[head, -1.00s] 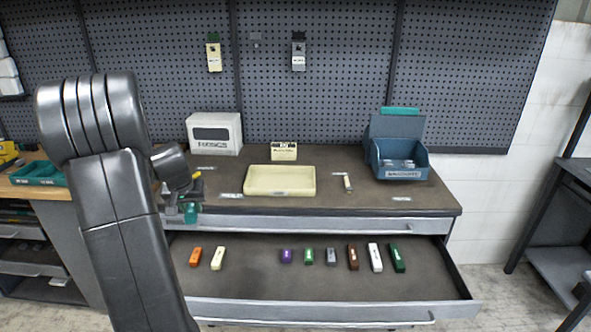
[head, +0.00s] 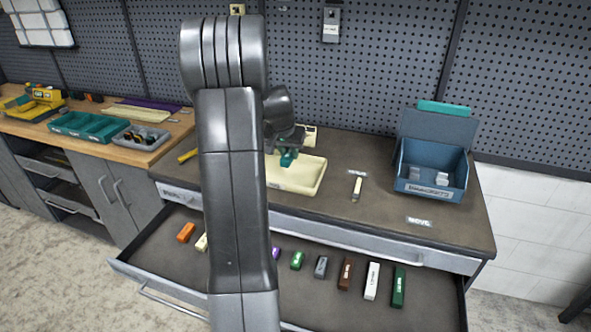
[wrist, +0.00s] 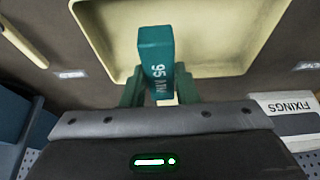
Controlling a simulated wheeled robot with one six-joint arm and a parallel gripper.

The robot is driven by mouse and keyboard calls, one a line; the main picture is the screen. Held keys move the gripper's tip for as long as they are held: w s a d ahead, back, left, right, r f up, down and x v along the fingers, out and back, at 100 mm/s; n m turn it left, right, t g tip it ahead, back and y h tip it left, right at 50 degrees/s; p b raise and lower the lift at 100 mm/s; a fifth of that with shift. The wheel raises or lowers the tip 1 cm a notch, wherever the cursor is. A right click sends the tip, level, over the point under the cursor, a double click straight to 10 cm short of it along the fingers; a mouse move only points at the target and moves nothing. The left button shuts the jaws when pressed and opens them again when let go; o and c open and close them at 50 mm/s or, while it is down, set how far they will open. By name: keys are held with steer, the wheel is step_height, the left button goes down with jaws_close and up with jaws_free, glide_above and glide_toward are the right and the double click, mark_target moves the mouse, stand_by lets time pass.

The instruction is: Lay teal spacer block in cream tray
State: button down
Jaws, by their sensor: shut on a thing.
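The teal spacer block (wrist: 155,62), marked 95, is held between the fingers of my gripper (wrist: 158,88). In the head view the teal block (head: 287,158) shows at the gripper over the cream tray (head: 304,184). The cream tray also shows in the wrist view (wrist: 235,62), beyond and beneath the block. My gripper is shut on the block. I cannot tell from these frames how high the block is above the tray floor. My arm hides the tray's left part in the head view.
An open drawer (head: 150,250) below holds several coloured blocks. A blue bin (head: 432,170) stands at the right of the bench. A small cream piece (head: 357,187) lies right of the tray. A white FIXINGS box (wrist: 285,108) shows in the wrist view.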

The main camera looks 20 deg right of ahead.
mark_target(285, 159)
step_height(285, 159, down, 8)
steer(key=shift+a+r+p, duration=0.1)
steer(key=shift+p, duration=0.3)
steer(key=c, duration=1.1)
jaws_free()
steer(key=shift+r, duration=0.1)
steer(key=b+v, duration=0.1)
steer(key=v, duration=1)
steer(key=shift+s+a+r, duration=0.1)
steer(key=shift+r, duration=0.3)
